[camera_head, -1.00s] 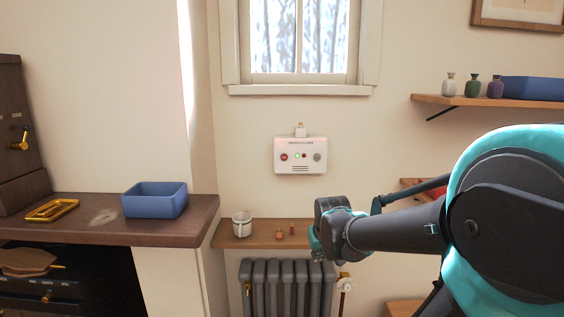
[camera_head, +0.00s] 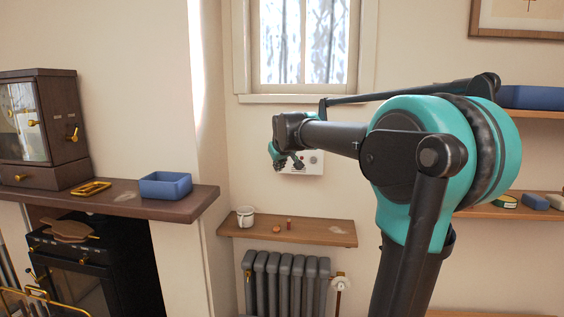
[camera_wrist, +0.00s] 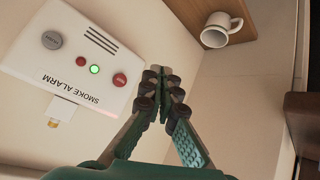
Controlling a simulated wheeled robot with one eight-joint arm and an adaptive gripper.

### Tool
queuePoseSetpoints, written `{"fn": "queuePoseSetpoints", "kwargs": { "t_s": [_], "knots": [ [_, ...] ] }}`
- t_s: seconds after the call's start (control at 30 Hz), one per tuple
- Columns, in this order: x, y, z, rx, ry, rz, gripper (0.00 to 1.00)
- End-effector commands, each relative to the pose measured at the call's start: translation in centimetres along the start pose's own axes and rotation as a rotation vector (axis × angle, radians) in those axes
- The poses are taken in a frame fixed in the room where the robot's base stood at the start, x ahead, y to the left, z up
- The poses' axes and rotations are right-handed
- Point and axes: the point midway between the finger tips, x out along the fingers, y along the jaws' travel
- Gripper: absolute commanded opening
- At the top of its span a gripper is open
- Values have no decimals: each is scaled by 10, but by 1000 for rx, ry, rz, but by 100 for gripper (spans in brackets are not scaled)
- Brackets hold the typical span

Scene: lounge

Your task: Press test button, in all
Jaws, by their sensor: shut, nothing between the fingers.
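The white smoke alarm (camera_head: 310,167) hangs on the wall below the window, its left part hidden behind my gripper in the head view. Button labels are too small to read. My gripper (camera_wrist: 162,72) is shut and empty, its fingertips to the right of the red button in that view and seemingly apart from it. In the head view my gripper (camera_head: 287,160) overlaps the alarm's left side.
A wooden shelf (camera_head: 330,235) below holds a white mug (camera_head: 245,216) and small items, above a grey radiator (camera_head: 285,285). A dark mantel (camera_head: 120,207) with a blue bin (camera_head: 165,186) stands left. Wall shelves (camera_head: 480,211) are at right. The wall around the alarm is clear.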

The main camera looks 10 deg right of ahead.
Motion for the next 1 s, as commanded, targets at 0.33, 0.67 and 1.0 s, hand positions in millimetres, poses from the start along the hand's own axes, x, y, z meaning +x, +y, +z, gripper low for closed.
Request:
{"fn": "queuePoseSetpoints", "kwargs": {
  "t_s": [0.33,0.67,1.0],
  "knots": [
    [3,2,-2,1,-1,0,0],
    [30,22,-20,3,-1,1,0],
    [56,41,-39,2,-1,0,0]
  ]
}}
